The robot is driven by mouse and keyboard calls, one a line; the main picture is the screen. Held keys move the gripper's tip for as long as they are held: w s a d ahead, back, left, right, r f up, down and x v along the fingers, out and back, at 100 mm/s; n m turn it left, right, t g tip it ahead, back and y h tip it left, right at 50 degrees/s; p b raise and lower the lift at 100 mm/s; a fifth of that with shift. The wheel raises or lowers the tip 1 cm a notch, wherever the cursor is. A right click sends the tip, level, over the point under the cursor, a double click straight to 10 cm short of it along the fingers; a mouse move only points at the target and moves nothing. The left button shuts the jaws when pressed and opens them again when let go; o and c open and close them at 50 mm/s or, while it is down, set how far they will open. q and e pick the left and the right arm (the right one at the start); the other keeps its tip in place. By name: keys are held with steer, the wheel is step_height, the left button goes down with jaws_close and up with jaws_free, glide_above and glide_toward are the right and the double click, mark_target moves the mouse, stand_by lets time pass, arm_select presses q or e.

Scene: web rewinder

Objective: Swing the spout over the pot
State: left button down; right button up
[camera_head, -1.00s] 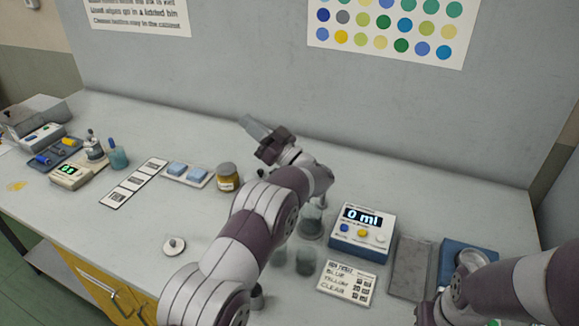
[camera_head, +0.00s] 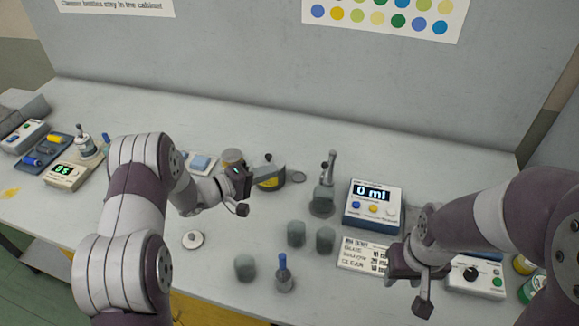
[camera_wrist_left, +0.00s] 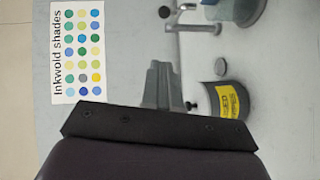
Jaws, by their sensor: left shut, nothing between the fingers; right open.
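The grey metal spout (camera_head: 330,168) rises from a darker round glassy base (camera_head: 322,203), left of the display box. In the left wrist view a chrome spout (camera_wrist_left: 195,28) shows at the top, beside a bluish glass vessel (camera_wrist_left: 238,10). Small grey pots (camera_head: 296,233) stand in front of the spout; I cannot tell which is the task's pot. My left gripper (camera_head: 272,175) is shut and empty, left of the spout and apart from it, in front of a yellow-labelled can (camera_head: 270,184). My right gripper (camera_head: 424,300) is open at front right.
The display box (camera_head: 374,205) reads 0 ml. A label card (camera_head: 362,256) lies before it. A blue-topped bottle (camera_head: 284,274) stands at the front. A white knobbed disc (camera_head: 193,240) lies at left. The table between disc and pots is clear.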

mark_target(324, 166)
arm_select(q)
steer(key=s+d+p+x, duration=0.1)
steer(key=s+p+x, duration=0.1)
steer(key=x, duration=1)
steer(key=shift+f, duration=0.15)
steer(key=shift+d, duration=0.1)
steer(key=shift+s+d+f, duration=0.1)
steer(key=shift+s+d, duration=0.1)
steer(key=shift+d, duration=0.25)
steer(key=shift+s+d, duration=0.2)
steer(key=shift+d, duration=0.3)
steer(key=shift+s, duration=0.1)
